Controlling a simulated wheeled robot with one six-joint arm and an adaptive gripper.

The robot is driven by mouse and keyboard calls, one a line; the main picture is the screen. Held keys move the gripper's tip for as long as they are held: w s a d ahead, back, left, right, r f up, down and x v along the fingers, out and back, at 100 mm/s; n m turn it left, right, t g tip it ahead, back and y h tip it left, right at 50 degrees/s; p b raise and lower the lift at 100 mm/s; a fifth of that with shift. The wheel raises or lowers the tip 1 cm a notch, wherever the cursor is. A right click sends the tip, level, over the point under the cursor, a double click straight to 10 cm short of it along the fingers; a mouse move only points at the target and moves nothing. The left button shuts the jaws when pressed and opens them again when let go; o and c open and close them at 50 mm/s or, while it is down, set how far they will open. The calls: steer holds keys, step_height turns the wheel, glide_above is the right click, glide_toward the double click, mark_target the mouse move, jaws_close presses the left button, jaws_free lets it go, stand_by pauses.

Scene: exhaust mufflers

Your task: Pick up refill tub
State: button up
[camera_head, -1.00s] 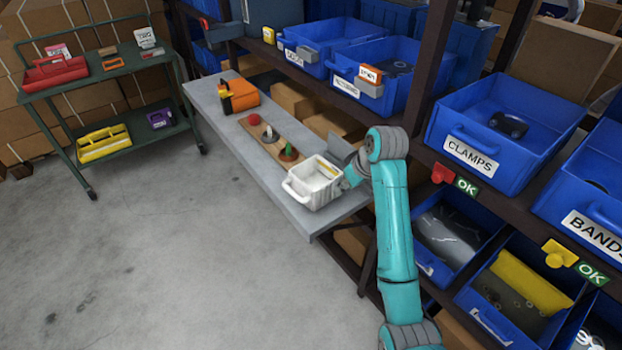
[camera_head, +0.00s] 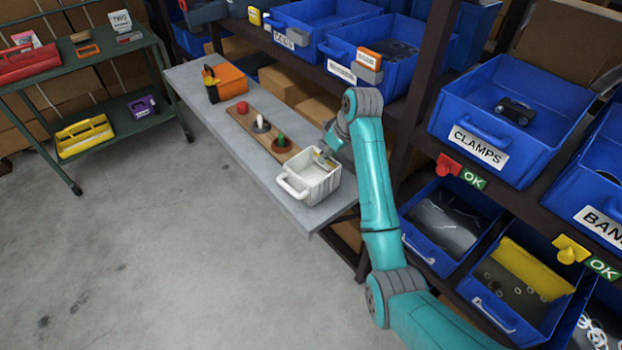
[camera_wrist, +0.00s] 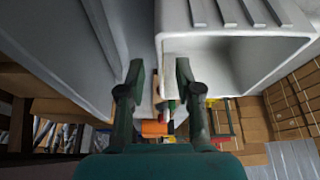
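The refill tub is most likely the white tub (camera_head: 318,187) with a loop handle, standing upright at the near end of the grey bench (camera_head: 225,130). In the wrist view the white tub (camera_wrist: 238,85) fills the upper right, with its ribbed outer side and open inside showing. My gripper (camera_head: 325,157) is at the tub's back rim in the head view. In the wrist view my gripper (camera_wrist: 159,75) is open, its two dark fingers apart. One tub wall shows between them, the right finger over the tub's opening. Contact cannot be told.
A wooden board (camera_head: 262,135) with red, white and green knobs lies behind the tub, with an orange box (camera_head: 228,82) farther back. Blue bins (camera_head: 510,108) fill the rack at right. A green cart (camera_head: 110,125) stands left. The floor in front is clear.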

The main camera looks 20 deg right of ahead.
mark_target(308, 179)
steer(key=shift+x, duration=1.95)
steer(key=shift+w+r, duration=0.1)
steer(key=shift+w, duration=0.05)
jaws_close()
